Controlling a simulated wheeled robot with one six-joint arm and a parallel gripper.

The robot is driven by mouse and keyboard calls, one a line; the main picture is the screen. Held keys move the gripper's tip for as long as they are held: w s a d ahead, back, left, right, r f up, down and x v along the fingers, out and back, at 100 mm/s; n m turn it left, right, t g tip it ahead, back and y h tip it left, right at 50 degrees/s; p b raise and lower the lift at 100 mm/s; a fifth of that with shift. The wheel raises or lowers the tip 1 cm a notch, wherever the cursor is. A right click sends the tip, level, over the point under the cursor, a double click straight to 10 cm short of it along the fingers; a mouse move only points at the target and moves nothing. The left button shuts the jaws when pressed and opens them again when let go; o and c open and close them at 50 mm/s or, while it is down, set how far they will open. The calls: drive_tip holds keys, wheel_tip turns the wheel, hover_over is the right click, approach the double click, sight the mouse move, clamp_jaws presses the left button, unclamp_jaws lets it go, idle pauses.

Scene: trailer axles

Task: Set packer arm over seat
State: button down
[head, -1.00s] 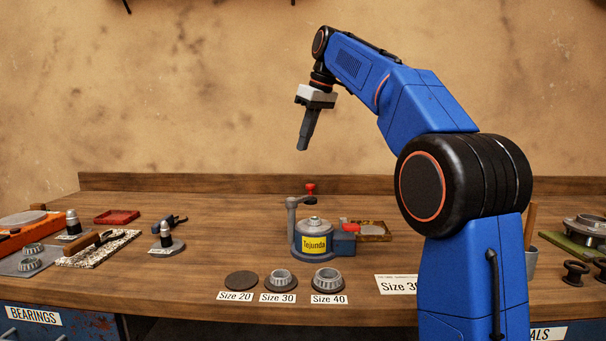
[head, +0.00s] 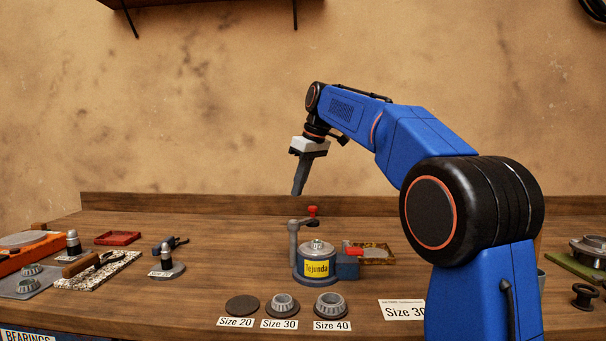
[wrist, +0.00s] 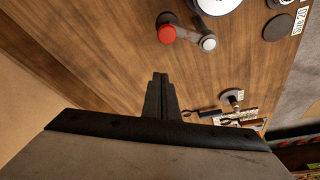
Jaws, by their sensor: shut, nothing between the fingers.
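The packer (head: 316,269) is a round grey-blue device with a yellow "Tejunda" label, standing mid-bench. Its grey packer arm (head: 301,222) tops a post at the packer's left and ends in a red knob (head: 312,211). In the wrist view the red knob (wrist: 167,34) and arm point to the side, away from the pale round seat (wrist: 216,4), so the arm is not over it. A metal cone piece (head: 316,247) is on the packer's top. My gripper (head: 298,192) is shut and empty, pointing down above and slightly left of the knob, apart from it.
Discs labelled Size 20 (head: 242,305), Size 30 and Size 40 lie in front; the latter two carry bearings. A small tray (head: 376,253) stands right of the packer. Tools and a red tray (head: 118,238) are at left. The bench behind the packer is clear.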

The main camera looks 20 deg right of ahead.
drive_tip(key=shift+s+d+f, duration=0.5)
drive_tip(key=shift+s+f, duration=0.15)
drive_tip(key=shift+f, duration=0.05)
drive_tip(key=shift+s+d+f, duration=0.5)
drive_tip(key=shift+s+f, duration=0.1)
drive_tip(key=shift+f, duration=0.1)
